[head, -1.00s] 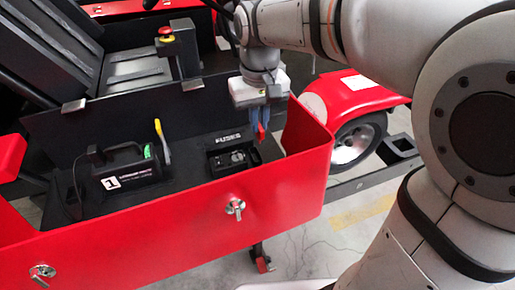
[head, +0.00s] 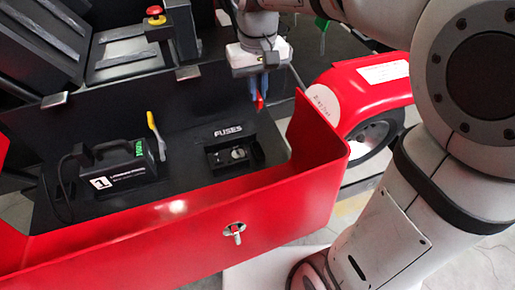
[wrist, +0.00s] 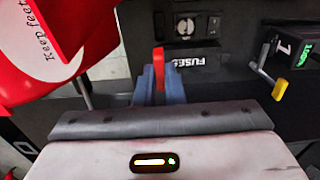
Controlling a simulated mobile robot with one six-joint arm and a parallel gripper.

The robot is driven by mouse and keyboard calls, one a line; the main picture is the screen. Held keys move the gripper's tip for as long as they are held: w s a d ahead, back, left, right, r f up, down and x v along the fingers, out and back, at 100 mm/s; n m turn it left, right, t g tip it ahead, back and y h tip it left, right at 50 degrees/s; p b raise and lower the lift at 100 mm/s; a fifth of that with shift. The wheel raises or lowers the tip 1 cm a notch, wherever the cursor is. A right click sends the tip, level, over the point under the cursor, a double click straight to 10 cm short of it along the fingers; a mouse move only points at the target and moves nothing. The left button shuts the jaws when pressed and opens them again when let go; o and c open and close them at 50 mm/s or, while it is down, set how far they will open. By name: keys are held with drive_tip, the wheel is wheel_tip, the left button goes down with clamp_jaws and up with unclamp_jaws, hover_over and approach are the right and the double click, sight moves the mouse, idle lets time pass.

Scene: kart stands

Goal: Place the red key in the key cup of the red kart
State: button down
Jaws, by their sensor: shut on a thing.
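My gripper (head: 258,88) is shut on the red key (head: 260,102) and holds it above the black tray of the red kart (head: 190,240), behind and to the right of the fuse box (head: 222,163). In the wrist view the red key (wrist: 159,60) stands out between the blue fingertips (wrist: 158,80), beside the fuse box (wrist: 184,27). I cannot make out a key cup for certain in either view.
A black battery charger (head: 118,165) marked 1 sits at the tray's left, with a yellow-handled clamp (head: 155,133) beside it. A red emergency button (head: 155,14) stands farther back. A red fender (head: 358,92) over a wheel is to the right.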

sight(257, 107)
wheel_tip(257, 107, down, 18)
drive_tip(key=shift+r, duration=0.2)
drive_tip(key=shift+b, duration=0.3)
drive_tip(key=shift+f, duration=0.25)
drive_tip(key=c, duration=1.5)
unclamp_jaws()
drive_tip(key=shift+r, duration=0.15)
wheel_tip(257, 107, up, 12)
drive_tip(key=shift+r, duration=0.15)
